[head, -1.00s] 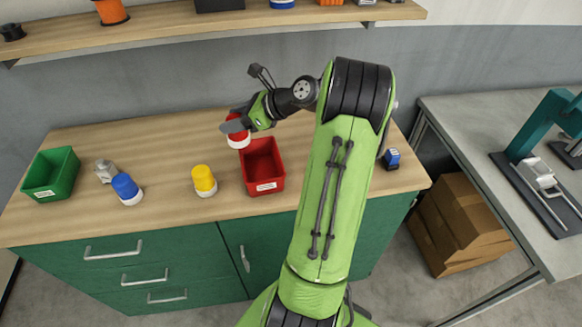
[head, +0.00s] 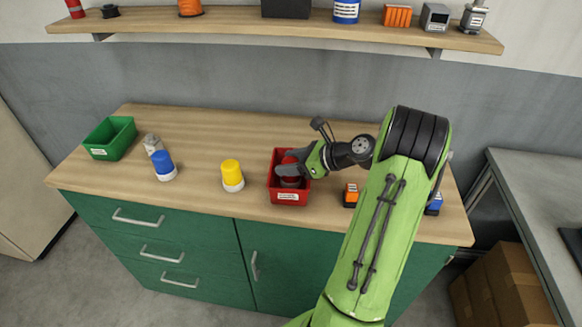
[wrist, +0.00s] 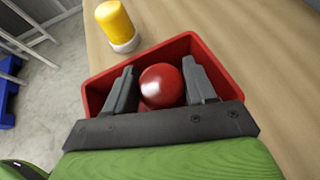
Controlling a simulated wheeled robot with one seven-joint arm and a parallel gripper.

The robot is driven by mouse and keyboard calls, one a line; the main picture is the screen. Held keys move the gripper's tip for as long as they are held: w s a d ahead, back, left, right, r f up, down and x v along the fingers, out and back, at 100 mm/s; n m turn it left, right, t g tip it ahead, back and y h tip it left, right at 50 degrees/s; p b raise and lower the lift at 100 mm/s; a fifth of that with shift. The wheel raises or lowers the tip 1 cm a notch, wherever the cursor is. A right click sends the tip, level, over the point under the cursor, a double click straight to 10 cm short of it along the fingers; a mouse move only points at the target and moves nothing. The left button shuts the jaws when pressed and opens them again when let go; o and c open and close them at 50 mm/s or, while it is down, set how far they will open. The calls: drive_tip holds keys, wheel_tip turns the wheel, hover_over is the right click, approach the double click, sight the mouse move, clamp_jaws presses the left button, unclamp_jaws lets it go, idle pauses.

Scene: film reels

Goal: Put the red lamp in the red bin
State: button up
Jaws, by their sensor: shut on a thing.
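The red bin (head: 289,198) stands on the wooden counter, right of the yellow lamp, and its rim also shows in the wrist view (wrist: 205,45). The red lamp (wrist: 161,86) is between the two fingers of my gripper (wrist: 161,90), with its rounded top toward the wrist camera. In the head view, my gripper (head: 290,170) reaches down into the bin from the right, shut on the red lamp (head: 290,160). The lamp is inside the bin's walls. My fingers partly cover it, and I cannot tell whether its base touches the bin floor.
A yellow lamp (head: 232,174) stands left of the bin. A blue lamp (head: 163,165), a grey object (head: 152,144) and a green bin (head: 111,138) are farther left. An orange item (head: 351,195) and a blue item (head: 434,204) lie to the right. A shelf (head: 230,26) runs above.

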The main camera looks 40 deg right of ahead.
drive_tip(key=shift+r, duration=0.15)
drive_tip(key=o, duration=1.1)
